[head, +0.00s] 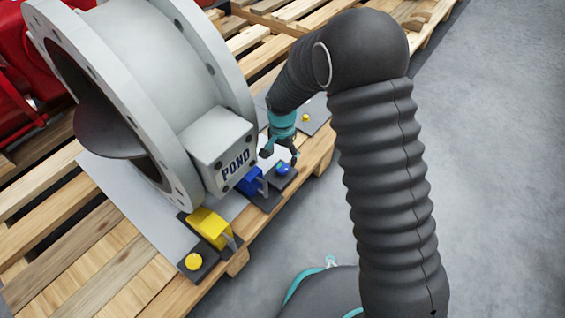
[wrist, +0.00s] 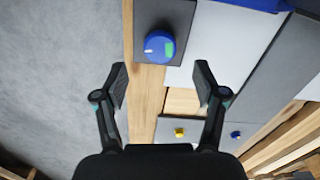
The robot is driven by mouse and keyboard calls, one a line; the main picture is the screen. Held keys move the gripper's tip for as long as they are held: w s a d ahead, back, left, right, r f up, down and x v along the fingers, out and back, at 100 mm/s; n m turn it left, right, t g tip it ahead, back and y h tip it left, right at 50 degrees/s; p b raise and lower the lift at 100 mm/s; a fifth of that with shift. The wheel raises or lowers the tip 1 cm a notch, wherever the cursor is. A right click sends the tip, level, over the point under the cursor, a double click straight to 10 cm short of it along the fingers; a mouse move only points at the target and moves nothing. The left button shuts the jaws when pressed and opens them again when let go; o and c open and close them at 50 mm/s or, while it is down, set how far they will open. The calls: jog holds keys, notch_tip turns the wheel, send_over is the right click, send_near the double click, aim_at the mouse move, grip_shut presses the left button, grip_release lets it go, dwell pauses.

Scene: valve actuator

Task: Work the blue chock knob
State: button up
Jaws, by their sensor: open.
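The blue chock knob (head: 282,169) sits on a dark base plate beside the blue chock (head: 252,183), near the pallet's edge. In the wrist view the round blue knob (wrist: 159,46) shows a white mark and a green patch on its face. My gripper (head: 279,156) is just above and beside the knob in the head view. In the wrist view my open gripper (wrist: 161,78) has its two fingers apart with nothing between them, and the knob lies just beyond the fingertips. I cannot tell the exact gap to the knob.
A large grey flanged valve body (head: 165,75) with a box marked POND (head: 222,155) stands close to my gripper. A yellow chock (head: 208,226) with a yellow knob (head: 193,261) is nearer. Another yellow knob (head: 305,117) is farther back. Grey floor (head: 480,150) at the right is clear.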

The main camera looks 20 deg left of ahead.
aim_at(282, 168)
notch_tip(282, 168, up, 6)
jog(key=shift+r, duration=0.25)
dwell(0.5)
jog(key=s+d+r+n+t+p, duration=0.1)
jog(key=s+d+r+t+p, duration=0.1)
jog(key=s+d+r, duration=0.5)
jog(key=s+d+r+t+p, duration=0.1)
jog(key=s+d+r+p, duration=0.3)
jog(key=d+r, duration=1)
jog(key=s+d+r+n+t+p, duration=0.1)
jog(key=s+d+r+t+p, duration=0.1)
jog(key=s+d+r, duration=0.8)
notch_tip(282, 168, up, 3)
jog(key=shift+s+d+r+n+t+p, duration=0.1)
jog(key=shift+s+d+n+t+p, duration=0.3)
jog(key=shift+p, duration=0.4)
